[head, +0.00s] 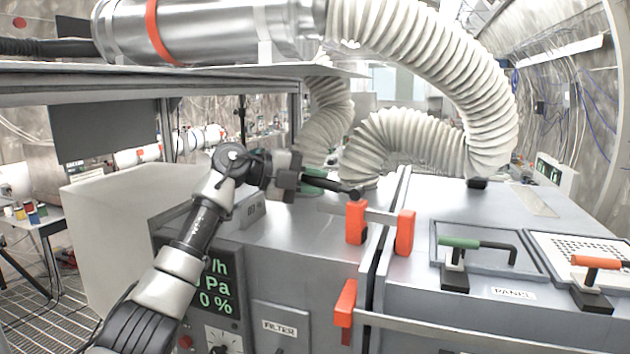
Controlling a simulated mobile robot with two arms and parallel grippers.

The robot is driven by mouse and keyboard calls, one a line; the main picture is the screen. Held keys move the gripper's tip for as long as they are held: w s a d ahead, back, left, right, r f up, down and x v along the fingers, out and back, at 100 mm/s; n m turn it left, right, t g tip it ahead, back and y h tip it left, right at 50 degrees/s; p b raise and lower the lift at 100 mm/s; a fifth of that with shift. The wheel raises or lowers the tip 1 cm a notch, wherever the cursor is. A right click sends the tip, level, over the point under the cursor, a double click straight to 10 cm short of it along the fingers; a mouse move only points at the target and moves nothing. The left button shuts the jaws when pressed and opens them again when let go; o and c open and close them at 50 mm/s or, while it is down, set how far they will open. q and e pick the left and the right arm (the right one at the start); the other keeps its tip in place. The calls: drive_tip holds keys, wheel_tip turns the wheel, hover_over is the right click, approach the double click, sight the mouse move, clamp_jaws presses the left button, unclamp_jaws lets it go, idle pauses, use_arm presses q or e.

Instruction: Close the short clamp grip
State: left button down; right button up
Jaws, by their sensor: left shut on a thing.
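My left gripper (292,177) reaches in from the left over the top of the grey metal box. It is shut on a green grip (313,181), which is mostly hidden by its fingers. A dark rod (335,189) runs right from there to a black tip just above an orange block (356,222). I cannot tell how the rod's base is fixed. A second orange block (404,232) stands right of the seam, with a light metal bar between the two. Lower down, another orange block (345,303) sits at the end of a long metal bar. My right gripper is not in view.
A green-handled clamp (460,243) and an orange-handled clamp (596,262) stand on the right box top, beside a PANEL label. Thick ribbed hoses (480,90) arch behind the box. A shelf (190,70) with a metal cylinder hangs above my arm.

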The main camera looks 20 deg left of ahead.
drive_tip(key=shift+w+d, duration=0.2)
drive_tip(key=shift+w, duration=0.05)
use_arm(q)
drive_tip(key=shift+f, duration=0.25)
drive_tip(key=shift+f+n+h, duration=0.5)
drive_tip(key=shift+h, duration=0.2)
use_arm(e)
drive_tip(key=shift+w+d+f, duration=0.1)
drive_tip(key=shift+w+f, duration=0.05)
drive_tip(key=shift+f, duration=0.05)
use_arm(q)
drive_tip(key=c, duration=1)
unclamp_jaws()
drive_tip(key=shift+o, duration=0.2)
drive_tip(key=shift+f, duration=0.1)
